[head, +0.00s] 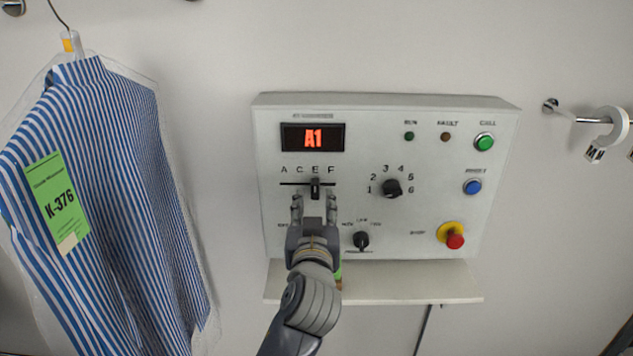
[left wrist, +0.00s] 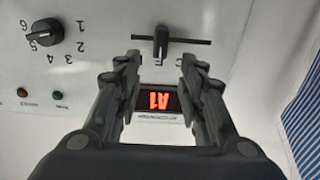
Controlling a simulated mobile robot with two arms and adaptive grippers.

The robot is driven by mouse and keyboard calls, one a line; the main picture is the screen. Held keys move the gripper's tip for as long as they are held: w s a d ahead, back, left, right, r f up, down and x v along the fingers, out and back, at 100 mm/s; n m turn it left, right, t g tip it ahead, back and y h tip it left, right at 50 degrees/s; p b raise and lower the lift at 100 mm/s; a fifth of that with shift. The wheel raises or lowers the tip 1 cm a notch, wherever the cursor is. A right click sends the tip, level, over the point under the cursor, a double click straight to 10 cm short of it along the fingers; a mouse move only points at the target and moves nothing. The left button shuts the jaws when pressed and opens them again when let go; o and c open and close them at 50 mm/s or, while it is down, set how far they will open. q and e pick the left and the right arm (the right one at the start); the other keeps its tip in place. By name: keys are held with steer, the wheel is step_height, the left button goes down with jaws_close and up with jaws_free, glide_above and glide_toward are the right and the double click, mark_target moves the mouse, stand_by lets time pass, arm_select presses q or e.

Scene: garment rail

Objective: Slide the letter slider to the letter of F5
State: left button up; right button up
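The letter slider (head: 315,188) is a black knob on a horizontal slot on the white control panel (head: 480,215). It stands under the letter E in the row A, C, E, F. The display (head: 335,128) reads A1 in red. My left gripper (head: 314,203) is just below the slider, with its fingers apart, one on each side of the knob's line. In the left wrist view the slider (left wrist: 160,42) shows upside down between the open fingertips (left wrist: 161,58), with no clear contact. My right gripper is in neither view.
The number dial (head: 392,188) sits right of the slider, and a smaller dial (head: 361,240) is below it. A red stop button (head: 455,241) is at lower right. A shelf (head: 410,285) juts out below the panel. A striped shirt (head: 110,190) hangs at left.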

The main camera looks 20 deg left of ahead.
mark_target(316, 188)
arm_select(q)
steer(key=p+x, duration=0.1)
steer(key=x, duration=0.5)
steer(key=shift+p, duration=0.3)
steer(key=shift+x, duration=0.85)
steer(key=shift+f, duration=0.15)
jaws_close()
